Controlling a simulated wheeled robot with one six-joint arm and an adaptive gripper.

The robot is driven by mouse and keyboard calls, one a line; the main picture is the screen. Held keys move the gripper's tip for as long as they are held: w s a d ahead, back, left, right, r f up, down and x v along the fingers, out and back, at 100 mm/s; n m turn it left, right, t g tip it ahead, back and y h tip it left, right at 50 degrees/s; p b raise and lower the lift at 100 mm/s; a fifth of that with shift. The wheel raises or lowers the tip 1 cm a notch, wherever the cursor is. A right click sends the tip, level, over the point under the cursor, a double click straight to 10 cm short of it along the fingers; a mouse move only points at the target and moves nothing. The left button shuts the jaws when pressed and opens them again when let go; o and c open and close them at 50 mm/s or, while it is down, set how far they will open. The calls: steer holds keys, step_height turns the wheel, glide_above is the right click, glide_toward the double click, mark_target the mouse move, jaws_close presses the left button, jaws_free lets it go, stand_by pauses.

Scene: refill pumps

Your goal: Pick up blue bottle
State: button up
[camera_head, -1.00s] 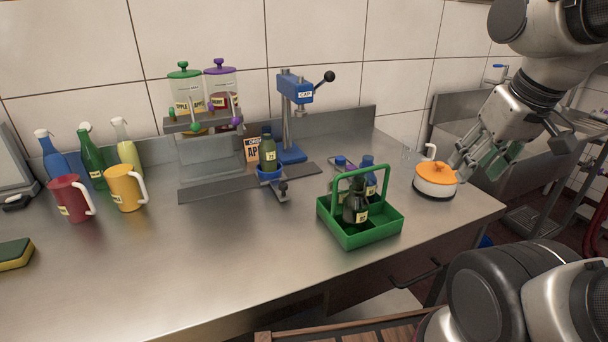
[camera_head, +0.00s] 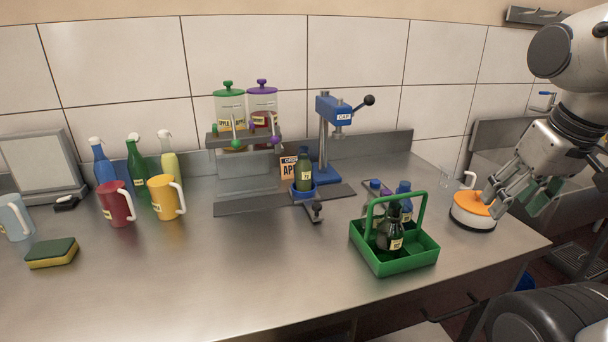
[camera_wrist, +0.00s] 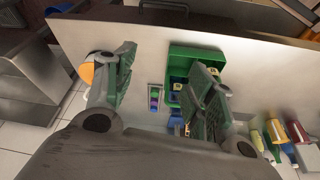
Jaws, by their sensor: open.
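A blue spray bottle (camera_head: 103,163) with a white top stands upright at the back left, beside a green bottle (camera_head: 138,164) and a pale yellow one (camera_head: 169,157). A bottle with a blue cap (camera_head: 404,200) stands in the back of the green caddy (camera_head: 404,262), partly hidden by the handle and a dark bottle (camera_head: 389,236). My gripper (camera_head: 512,196) is at the right, above or beside the orange-topped round pot (camera_head: 472,211), apart from all bottles. In the wrist view my gripper (camera_wrist: 165,80) is open and empty, with the caddy (camera_wrist: 187,52) behind its fingers.
A red jug (camera_head: 117,206) and yellow jug (camera_head: 162,198) stand before the spray bottles. A blue capping press (camera_head: 334,108), dispensers (camera_head: 230,105) and a bottle in a holder (camera_head: 304,170) occupy the middle back. The front of the counter (camera_head: 230,275) is clear.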

steer(key=w+a+f+n+g, duration=0.2)
steer(key=w+a+n, duration=0.1)
steer(key=w+a, duration=0.85)
steer(key=r+t+y, duration=0.1)
steer(key=t, duration=0.2)
glide_above(304, 150)
steer(key=s, duration=0.2)
steer(key=shift+m+g, duration=0.3)
steer(key=x, duration=0.7)
steer(key=shift+w+d+f, duration=0.15)
steer(key=shift+w+d, duration=0.15)
steer(key=shift+w, duration=0.1)
jaws_close()
